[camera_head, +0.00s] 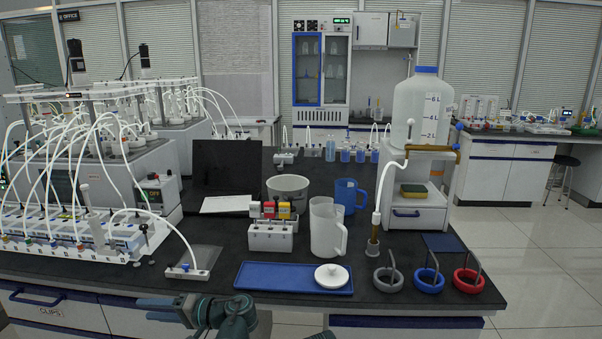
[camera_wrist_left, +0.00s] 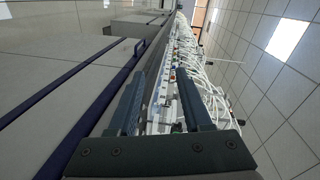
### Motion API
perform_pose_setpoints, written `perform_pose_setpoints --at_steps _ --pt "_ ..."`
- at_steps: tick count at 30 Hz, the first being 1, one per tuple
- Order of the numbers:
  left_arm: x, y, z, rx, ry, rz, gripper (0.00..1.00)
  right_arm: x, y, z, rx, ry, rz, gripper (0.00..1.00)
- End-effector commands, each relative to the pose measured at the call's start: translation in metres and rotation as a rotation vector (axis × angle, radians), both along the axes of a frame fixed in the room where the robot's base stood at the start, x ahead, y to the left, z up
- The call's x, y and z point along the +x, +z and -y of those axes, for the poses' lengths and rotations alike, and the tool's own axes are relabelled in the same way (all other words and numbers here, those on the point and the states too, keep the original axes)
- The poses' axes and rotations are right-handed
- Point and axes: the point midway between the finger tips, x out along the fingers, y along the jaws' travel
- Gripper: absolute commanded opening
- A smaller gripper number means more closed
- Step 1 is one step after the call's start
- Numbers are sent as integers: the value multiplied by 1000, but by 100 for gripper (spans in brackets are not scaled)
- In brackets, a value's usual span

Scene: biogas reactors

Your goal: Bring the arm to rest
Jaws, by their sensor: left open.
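My left gripper (camera_head: 158,309) is low in the head view, just in front of the black bench's front edge, with its fingers toward the left. In the left wrist view its two dark fingers (camera_wrist_left: 160,104) stand apart with nothing held between them. The wrist view looks along the bench front, with drawer faces on the left and the white tube rack (camera_wrist_left: 165,100) beyond the fingers. My right gripper is not in view; only a small dark piece shows at the bottom edge of the head view.
The black bench (camera_head: 215,262) carries a blue tray (camera_head: 262,278) with a white lid (camera_head: 331,275), a white jug (camera_head: 326,230), a bottle block (camera_head: 270,238) and three ring weights at the right. Drawers with blue handles (camera_head: 36,300) lie below the edge.

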Motion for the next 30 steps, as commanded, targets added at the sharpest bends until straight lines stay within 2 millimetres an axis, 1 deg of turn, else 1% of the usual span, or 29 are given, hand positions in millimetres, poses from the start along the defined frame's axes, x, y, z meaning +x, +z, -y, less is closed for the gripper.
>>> perform_pose_setpoints --at_steps 5,8,11,14,15,17,18,19,21,24,27,30 --pt "-7 -31 19 -140 -22 -36 50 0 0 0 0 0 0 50" --pt "-12 -53 35 -244 -41 -67 50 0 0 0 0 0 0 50" --pt "-20 -80 58 -373 -64 -106 50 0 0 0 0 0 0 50" --pt "-33 -112 93 -541 -98 -166 50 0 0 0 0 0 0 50" --pt "-40 -125 110 -618 -116 -196 50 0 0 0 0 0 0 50" --pt "-51 -144 138 -732 -144 -242 50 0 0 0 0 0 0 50" --pt "-59 -154 155 -804 -160 -271 50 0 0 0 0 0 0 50" --pt "-64 -160 168 -851 -171 -292 50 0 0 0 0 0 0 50" --pt "-77 -171 195 -954 -196 -338 50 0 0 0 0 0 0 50" --pt "-94 -182 229 -1079 -231 -397 50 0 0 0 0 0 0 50" --pt "-110 -189 260 -1192 -261 -452 50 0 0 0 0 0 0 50" --pt "-127 -191 289 -1296 -289 -505 50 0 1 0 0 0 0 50"
